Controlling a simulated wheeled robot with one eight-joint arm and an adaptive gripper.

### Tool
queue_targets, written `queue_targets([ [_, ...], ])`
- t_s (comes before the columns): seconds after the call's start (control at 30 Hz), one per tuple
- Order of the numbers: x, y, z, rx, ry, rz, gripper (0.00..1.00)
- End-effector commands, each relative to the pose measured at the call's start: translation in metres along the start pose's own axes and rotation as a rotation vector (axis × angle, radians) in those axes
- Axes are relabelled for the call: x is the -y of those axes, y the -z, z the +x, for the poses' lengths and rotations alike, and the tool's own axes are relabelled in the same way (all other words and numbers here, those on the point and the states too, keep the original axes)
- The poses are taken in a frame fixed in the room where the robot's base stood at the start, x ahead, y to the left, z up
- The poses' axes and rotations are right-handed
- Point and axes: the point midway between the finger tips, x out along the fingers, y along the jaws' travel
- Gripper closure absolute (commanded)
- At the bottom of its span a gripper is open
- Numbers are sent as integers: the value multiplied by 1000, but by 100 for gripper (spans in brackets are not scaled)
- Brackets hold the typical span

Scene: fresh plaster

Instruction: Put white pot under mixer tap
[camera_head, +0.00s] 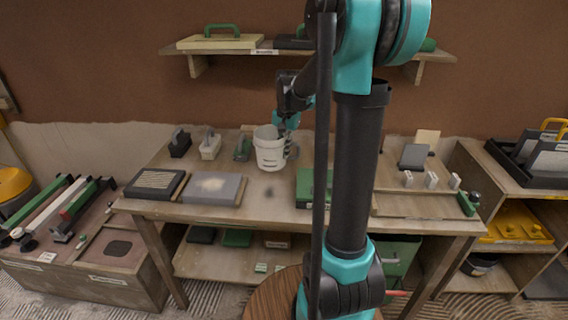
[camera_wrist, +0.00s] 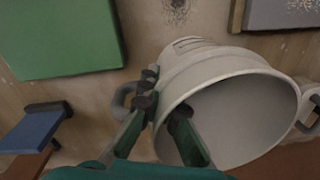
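The white pot (camera_head: 270,150) stands upright at the middle of the workbench, near its back, in the head view. In the wrist view the white pot (camera_wrist: 215,62) shows its open mouth and pale inside, with a looped handle (camera_wrist: 120,95) at the left. My gripper (camera_head: 288,128) is at the pot's right side in the head view. In the wrist view my gripper (camera_wrist: 165,100) has one finger outside the wall by the handle and the other over the mouth, the rim between them. Whether both press on it is unclear. I see no mixer tap.
The workbench (camera_head: 262,207) has clear room in front of the pot. A grey slab (camera_head: 213,190) lies left and a green box (camera_head: 306,190) right of it. Small trowel-like tools (camera_head: 210,146) stand at the left. A wall shelf (camera_head: 270,51) hangs above.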

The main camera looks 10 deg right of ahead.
Motion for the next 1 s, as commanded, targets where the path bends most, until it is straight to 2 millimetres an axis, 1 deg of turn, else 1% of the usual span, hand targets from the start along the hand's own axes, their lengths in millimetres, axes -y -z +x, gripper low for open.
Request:
queue_targets([
  [0.03,0,0,6,0,0,0,100],
  [0.17,-1,0,14,0,0,0,100],
  [0.43,-3,0,46,0,0,0,100],
  [0.5,-3,0,49,0,0,0,100],
  [0.83,-4,0,52,0,0,0,100],
  [1.0,-4,0,52,0,0,0,79],
])
